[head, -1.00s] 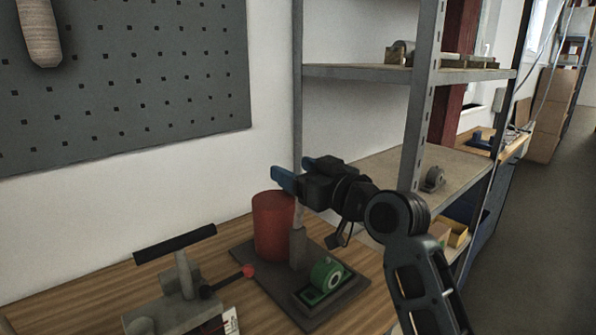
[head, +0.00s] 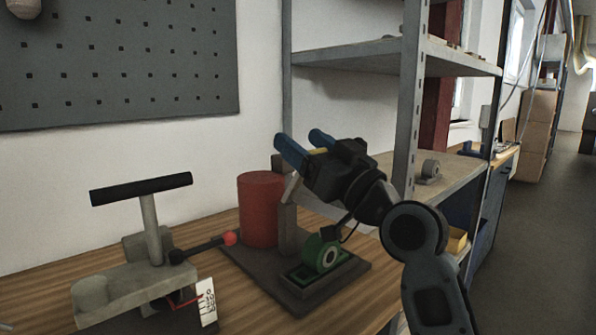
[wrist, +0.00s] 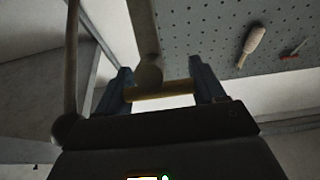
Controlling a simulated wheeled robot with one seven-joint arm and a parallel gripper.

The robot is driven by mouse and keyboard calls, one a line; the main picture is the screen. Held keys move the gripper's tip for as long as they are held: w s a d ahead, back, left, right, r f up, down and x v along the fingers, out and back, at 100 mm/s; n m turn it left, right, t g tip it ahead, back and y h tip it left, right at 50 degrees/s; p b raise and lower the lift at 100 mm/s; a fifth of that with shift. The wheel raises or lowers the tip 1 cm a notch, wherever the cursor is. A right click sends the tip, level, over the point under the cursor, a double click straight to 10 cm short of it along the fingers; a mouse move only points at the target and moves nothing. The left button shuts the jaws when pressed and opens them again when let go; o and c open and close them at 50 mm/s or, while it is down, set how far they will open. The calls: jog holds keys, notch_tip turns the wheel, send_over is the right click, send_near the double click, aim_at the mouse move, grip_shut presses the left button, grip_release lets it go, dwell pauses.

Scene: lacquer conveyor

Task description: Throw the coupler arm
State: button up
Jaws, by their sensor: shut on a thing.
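My gripper (head: 296,136) has two blue fingers, pointing up and left above the dark base of a fixture. In the wrist view my gripper (wrist: 159,78) is shut on a tan crossbar (wrist: 160,92) at the end of a grey arm (wrist: 144,35), which I take for the coupler arm. In the head view a short pale piece of that arm (head: 291,187) leans to the right from a grey upright block (head: 287,228). The upper part of the arm is mostly hidden behind my fingers.
The fixture's base (head: 352,274) also carries a red cylinder (head: 261,212) and a green wheel (head: 322,254). To the left stands a grey device with a black T-handle (head: 141,189) and a red-knobbed lever (head: 229,239). A metal shelf (head: 409,100) stands close behind my arm.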

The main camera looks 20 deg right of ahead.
jog(key=f+b, duration=0.1)
jog(key=s+b, duration=0.1)
jog(key=b, duration=0.1)
jog(key=shift+s+d+f, duration=0.1)
jog(key=shift+d+f, duration=0.1)
jog(key=shift+f, duration=0.15)
jog(key=b, duration=0.1)
jog(key=s+t+b, duration=0.1)
jog(key=b, duration=0.1)
jog(key=shift+s+d+f, duration=0.1)
jog(key=shift+d+f, duration=0.1)
jog(key=shift+f, duration=0.15)
jog(key=s+f+t+b, duration=0.1)
jog(key=b, duration=0.2)
jog(key=s+f+b, duration=0.1)
jog(key=b, duration=0.2)
jog(key=shift+d+t+y, duration=0.35)
jog(key=shift+t+y, duration=0.05)
jog(key=b, duration=0.1)
jog(key=s+f+b, duration=0.1)
jog(key=b, duration=0.1)
jog(key=shift+d+f, duration=0.15)
jog(key=shift+f, duration=0.1)
jog(key=shift+s+d+f+b, duration=0.1)
jog(key=shift+s+f+b, duration=0.3)
jog(key=shift+f+b, duration=0.4)
jog(key=shift+r, duration=0.1)
jog(key=o, duration=1.4)
